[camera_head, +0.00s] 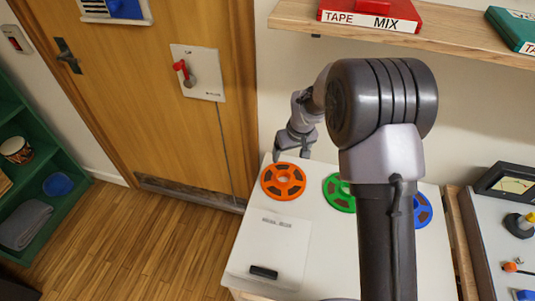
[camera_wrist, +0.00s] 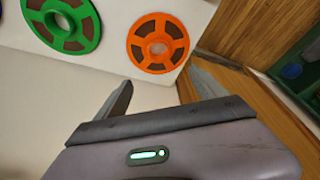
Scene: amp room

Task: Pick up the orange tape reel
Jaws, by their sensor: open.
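The orange tape reel (camera_head: 269,187) lies flat on the white table, at its far left part. In the wrist view the orange reel (camera_wrist: 138,49) is beyond my fingertips, between and above them in the picture. My gripper (camera_head: 291,153) is at the table's back edge, behind the reel in the head view. In the wrist view my gripper (camera_wrist: 160,80) has its two fingers spread, with nothing between them. The fingers appear apart from the reel.
A green reel (camera_head: 333,195) and a blue reel (camera_head: 425,216) lie to the right, partly hidden by my arm. A white panel (camera_head: 275,235) with a black handle lies in front. A shelf (camera_head: 440,40) with tape boxes hangs above. A wooden door (camera_head: 150,110) is at left.

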